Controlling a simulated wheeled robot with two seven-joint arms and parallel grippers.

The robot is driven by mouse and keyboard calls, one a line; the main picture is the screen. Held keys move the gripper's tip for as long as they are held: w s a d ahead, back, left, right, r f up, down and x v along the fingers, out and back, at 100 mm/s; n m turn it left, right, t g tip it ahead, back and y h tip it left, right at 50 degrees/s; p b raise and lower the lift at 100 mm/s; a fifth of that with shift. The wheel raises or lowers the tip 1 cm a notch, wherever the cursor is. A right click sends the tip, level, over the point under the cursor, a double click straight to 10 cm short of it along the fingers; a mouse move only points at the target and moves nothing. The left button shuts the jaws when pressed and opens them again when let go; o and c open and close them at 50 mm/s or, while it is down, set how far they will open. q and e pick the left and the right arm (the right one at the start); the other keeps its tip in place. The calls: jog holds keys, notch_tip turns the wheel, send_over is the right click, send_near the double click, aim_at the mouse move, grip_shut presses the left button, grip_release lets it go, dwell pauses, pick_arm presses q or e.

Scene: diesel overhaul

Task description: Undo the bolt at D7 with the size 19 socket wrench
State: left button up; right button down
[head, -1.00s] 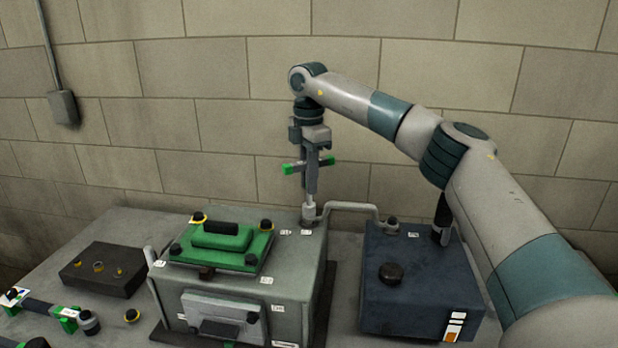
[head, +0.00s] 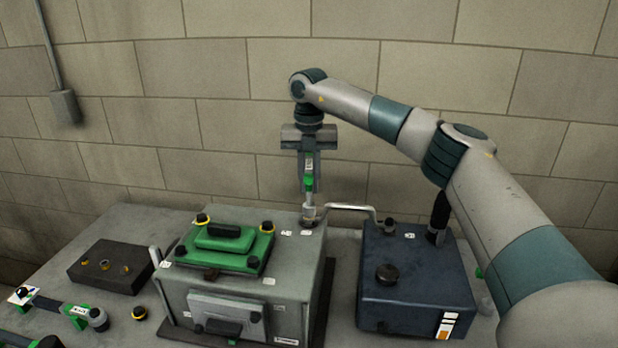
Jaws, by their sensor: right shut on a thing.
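My right gripper (head: 308,172) points straight down above the back right corner of the grey engine block (head: 292,275). The wrench's silver shaft reaches down to the flange end of the bent pipe (head: 350,207), on top of the block. The bolt under the socket is hidden, and I cannot read its label or the wrench size. My left gripper is not in view.
A green cover (head: 222,243) with several dark bolts sits on the block. A dark blue box (head: 415,285) stands to the right, joined by the pipe. A black bolt holder (head: 108,266) and another green-marked wrench (head: 75,313) lie at left on the grey bench (head: 135,222).

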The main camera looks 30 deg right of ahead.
jog(key=n+p, duration=0.1)
jog(key=n, duration=0.4)
jog(key=shift+r, duration=0.1)
jog(key=n+p, duration=0.1)
jog(key=n, duration=0.3)
jog(key=shift+n, duration=0.3)
jog(key=n+p, duration=0.1)
jog(key=n, duration=0.9)
jog(key=shift+p, duration=0.3)
jog(key=shift+r, duration=0.15)
jog(key=shift+r+p, duration=0.45)
jog(key=shift+r, duration=0.25)
jog(key=shift+f, duration=0.1)
